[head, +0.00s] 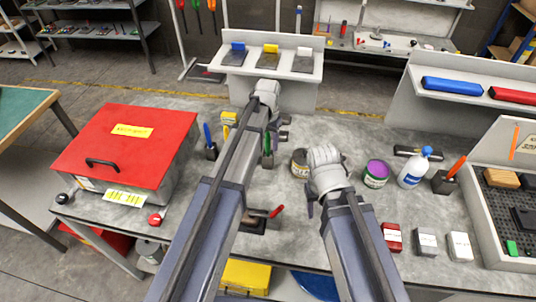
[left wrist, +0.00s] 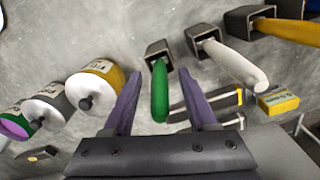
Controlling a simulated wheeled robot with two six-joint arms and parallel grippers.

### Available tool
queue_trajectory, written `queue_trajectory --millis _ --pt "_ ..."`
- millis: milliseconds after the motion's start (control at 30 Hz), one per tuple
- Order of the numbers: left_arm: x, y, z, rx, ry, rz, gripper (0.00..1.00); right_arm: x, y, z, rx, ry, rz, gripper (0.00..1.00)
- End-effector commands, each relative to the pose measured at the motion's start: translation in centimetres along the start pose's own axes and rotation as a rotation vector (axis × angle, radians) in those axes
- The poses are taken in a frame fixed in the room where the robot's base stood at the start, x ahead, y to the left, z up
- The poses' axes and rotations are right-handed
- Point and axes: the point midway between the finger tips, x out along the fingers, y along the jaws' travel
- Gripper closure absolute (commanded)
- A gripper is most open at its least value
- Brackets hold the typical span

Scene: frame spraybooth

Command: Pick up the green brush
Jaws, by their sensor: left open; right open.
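The green brush (head: 267,146) stands in a dark square holder, partly hidden by my left arm in the head view. In the left wrist view its green handle (left wrist: 160,92) rises from the holder (left wrist: 158,50) and lies between the two spread fingers. My left gripper (left wrist: 160,76) is open around the handle, with a gap on each side. It also shows in the head view (head: 284,128), just beyond my left arm. My right gripper (head: 312,200) is open and empty over the table, in front of the cans.
A white handle (left wrist: 238,64) and a yellow-orange one (left wrist: 288,31) stand in holders beside the green brush. Cans (left wrist: 96,77) stand on its other side. A red-lidded box (head: 130,143) fills the table's left. A white bottle (head: 413,170) stands at right.

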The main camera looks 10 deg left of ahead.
Motion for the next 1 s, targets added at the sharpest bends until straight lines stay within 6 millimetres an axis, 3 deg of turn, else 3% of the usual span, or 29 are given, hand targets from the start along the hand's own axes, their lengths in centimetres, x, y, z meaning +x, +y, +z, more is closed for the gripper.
queue_trajectory --millis 33,100,400,900,1000 --pt "1.35 0.0 -0.01 0.0 0.0 0.0 0.42 1.34 -0.13 -0.08 0.0 0.0 0.0 0.5" --pt "1.91 0.0 -0.01 0.0 0.0 0.0 0.42 1.9 -0.18 -0.11 0.001 0.0 0.0 0.5" --pt "1.92 0.01 -0.01 0.0 0.0 0.0 0.42 1.91 -0.18 -0.11 0.001 0.0 0.0 0.5" --pt "1.93 0.01 -0.01 0.0 0.0 0.0 0.97 1.92 -0.18 -0.11 0.001 0.0 0.0 0.5" --pt "1.93 0.01 -0.01 0.0 0.0 0.0 1.0 1.92 -0.18 -0.11 0.001 0.0 0.0 0.5"
